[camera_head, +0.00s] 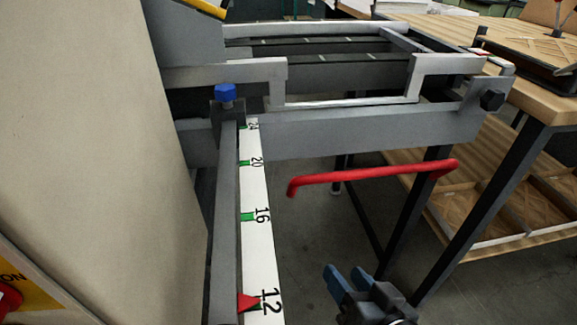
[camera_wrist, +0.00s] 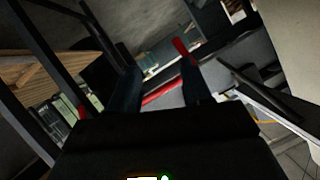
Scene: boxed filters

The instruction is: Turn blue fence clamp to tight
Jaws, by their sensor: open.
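The blue fence clamp (camera_head: 225,94) is a small faceted knob on a dark block at the top end of the numbered rail, left of centre in the head view. I cannot tell from its look whether it is tight or loose, and I cannot make it out in the wrist view. My gripper (camera_head: 348,279) has blue fingers and is at the bottom of the head view, below and to the right of the clamp and well apart from it. The fingers are spread with nothing held between them. In the wrist view, my gripper (camera_wrist: 158,88) shows as two dark fingers with a gap.
A red bar handle (camera_head: 372,176) juts out between my gripper and the grey fence beam (camera_head: 370,131). A white scale (camera_head: 259,230) has a red pointer (camera_head: 247,302) near 12. A tall beige panel (camera_head: 85,130) bounds the left. A wooden bench (camera_head: 545,95) stands right.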

